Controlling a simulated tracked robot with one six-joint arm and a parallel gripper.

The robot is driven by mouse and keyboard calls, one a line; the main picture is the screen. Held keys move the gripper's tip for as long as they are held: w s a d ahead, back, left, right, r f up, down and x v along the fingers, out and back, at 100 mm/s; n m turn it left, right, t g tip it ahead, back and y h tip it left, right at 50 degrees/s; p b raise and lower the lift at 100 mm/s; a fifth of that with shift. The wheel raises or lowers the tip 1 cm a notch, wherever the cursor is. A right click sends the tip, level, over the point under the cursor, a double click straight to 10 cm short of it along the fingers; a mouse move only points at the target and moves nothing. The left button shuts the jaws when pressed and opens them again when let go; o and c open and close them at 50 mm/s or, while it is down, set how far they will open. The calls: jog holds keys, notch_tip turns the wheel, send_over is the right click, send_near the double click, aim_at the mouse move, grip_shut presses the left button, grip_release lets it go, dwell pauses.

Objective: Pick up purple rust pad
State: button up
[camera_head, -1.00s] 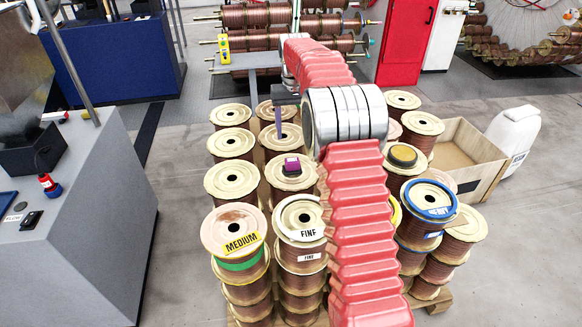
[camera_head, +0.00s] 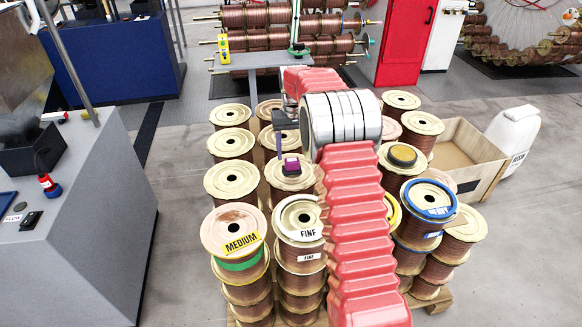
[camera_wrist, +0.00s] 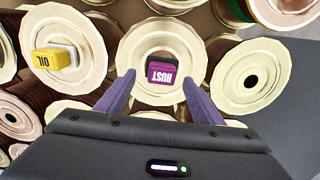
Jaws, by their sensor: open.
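The purple rust pad (camera_wrist: 162,77) is a small purple block with a dark top part and the word RUST. It lies on the cream flange of a copper wire spool (camera_wrist: 150,30), over the spool's centre. In the head view the pad (camera_head: 291,167) sits on a spool in the second column, left of my red arm. My gripper (camera_wrist: 165,85) is open, with its two purple fingers to either side of the pad in the wrist view. The fingers look apart from the pad. In the head view my gripper (camera_head: 283,142) hangs just above and behind the pad.
A yellow and white OIL block (camera_wrist: 55,58) lies on a neighbouring spool. Stacked spools stand all around, some labelled MEDIUM (camera_head: 241,243) and FINE (camera_head: 308,233). An open wooden crate (camera_head: 446,160) stands beyond.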

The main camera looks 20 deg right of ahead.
aim_at(292, 160)
jog(key=shift+f, duration=0.1)
jog(key=shift+w+a+f, duration=0.15)
jog(key=shift+f, duration=2.35)
jog(key=shift+c, duration=0.5)
jog(key=c, duration=0.8)
